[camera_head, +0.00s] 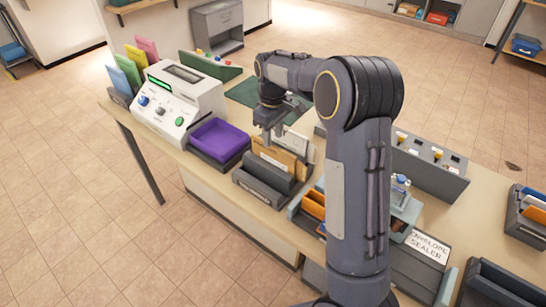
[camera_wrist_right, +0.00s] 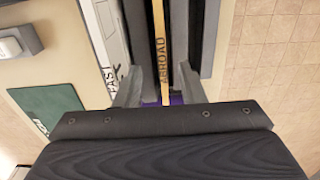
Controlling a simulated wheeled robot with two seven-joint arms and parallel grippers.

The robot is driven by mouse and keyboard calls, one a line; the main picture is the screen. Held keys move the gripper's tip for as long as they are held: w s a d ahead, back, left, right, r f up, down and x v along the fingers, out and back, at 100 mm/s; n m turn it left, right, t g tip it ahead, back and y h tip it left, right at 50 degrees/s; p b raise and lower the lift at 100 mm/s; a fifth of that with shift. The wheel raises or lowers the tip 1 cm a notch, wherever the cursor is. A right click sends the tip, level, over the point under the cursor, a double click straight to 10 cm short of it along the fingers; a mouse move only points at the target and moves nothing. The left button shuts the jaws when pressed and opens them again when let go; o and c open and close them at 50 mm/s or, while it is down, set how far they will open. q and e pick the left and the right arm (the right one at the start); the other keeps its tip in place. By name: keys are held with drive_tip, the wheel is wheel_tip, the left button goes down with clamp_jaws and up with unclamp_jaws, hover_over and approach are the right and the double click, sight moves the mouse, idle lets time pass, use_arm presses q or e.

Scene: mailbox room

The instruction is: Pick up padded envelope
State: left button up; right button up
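A tan, flat item marked ABROAD, which looks like the padded envelope (camera_head: 288,158), stands upright in a dark slotted holder (camera_head: 258,192) on the counter. In the right wrist view the tan item (camera_wrist_right: 159,45) shows edge-on as a narrow strip. My right gripper (camera_head: 268,132) points down just above the holder. In the wrist view its two fingers (camera_wrist_right: 159,88) are spread, one on each side of the tan strip, with gaps showing. I cannot tell how deep the fingertips reach. My left gripper is not in view.
A white piece marked FAST (camera_wrist_right: 103,35) stands close beside one finger. A purple tray (camera_head: 219,139) and a white machine (camera_head: 180,98) are to the left. An orange-filled holder (camera_head: 312,204) and an envelope sealer (camera_head: 428,246) are to the right. A green mat (camera_head: 245,92) lies behind.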

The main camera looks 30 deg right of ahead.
sight(273, 145)
drive_tip(key=f, duration=0.3)
drive_tip(key=shift+s+a+f, duration=0.1)
drive_tip(key=shift+s+f, duration=0.05)
drive_tip(key=shift+s, duration=0.05)
drive_tip(key=shift+c, duration=0.3)
clamp_jaws()
